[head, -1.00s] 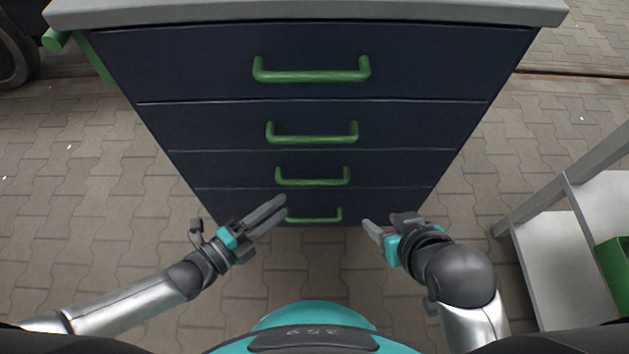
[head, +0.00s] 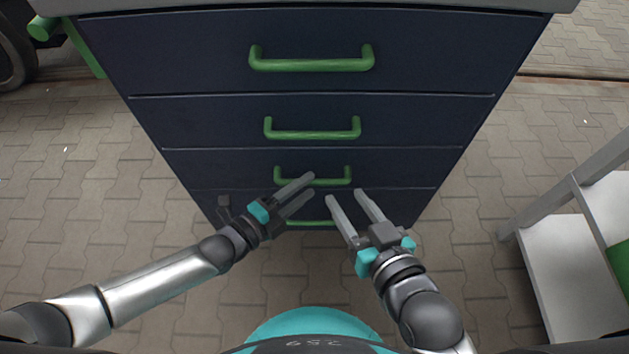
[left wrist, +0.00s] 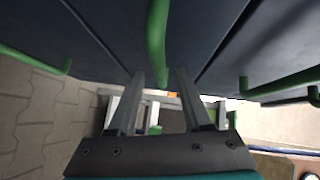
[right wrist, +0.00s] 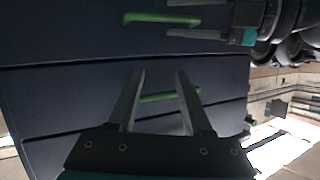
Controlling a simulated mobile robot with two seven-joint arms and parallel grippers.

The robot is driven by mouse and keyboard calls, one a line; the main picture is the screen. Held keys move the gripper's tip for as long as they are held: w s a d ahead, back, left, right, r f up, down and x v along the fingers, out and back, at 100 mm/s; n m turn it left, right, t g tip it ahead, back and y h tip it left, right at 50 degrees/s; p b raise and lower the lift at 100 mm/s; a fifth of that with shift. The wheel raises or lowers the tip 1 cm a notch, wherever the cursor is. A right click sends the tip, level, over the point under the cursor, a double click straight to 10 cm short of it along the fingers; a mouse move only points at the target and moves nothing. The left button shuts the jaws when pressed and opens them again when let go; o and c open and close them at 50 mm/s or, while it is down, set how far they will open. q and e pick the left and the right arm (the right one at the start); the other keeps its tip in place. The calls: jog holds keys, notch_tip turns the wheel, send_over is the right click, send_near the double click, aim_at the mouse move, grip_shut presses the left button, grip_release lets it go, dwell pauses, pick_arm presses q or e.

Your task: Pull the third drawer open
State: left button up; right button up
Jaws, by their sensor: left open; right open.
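The dark blue cabinet has drawers stacked one above another, each with a green bar handle. The third drawer (head: 215,167) from the top is closed, and its handle (head: 335,182) runs level across its front. My left gripper (head: 309,185) is open at the left-middle part of this handle. In the left wrist view a green handle (left wrist: 156,45) lies ahead between the open fingers (left wrist: 160,78); contact cannot be told. My right gripper (head: 345,194) is open and empty, low and right of the left one.
The top drawer handle (head: 312,64) and second drawer handle (head: 312,133) are above, on closed drawers. A grey shelf rack (head: 560,262) with a green bin (head: 620,265) stands at the right. Paved floor (head: 110,210) is clear at the left.

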aim_at(310, 184)
pick_arm(q)
jog(key=shift+b+x, duration=0.75)
jog(key=shift+x, duration=0.95)
pick_arm(e)
jog(key=shift+s+a+r+m+t+y, duration=0.25)
jog(key=shift+a+r+t, duration=0.2)
jog(key=shift+t, duration=0.25)
jog(key=shift+s+a+r+m+t+y, duration=0.15)
jog(key=shift+s+a+r+t+y, duration=0.25)
jog(key=shift+t, duration=0.3)
jog(key=shift+w, duration=0.1)
jog(key=shift+r, duration=0.1)
pick_arm(q)
grip_shut()
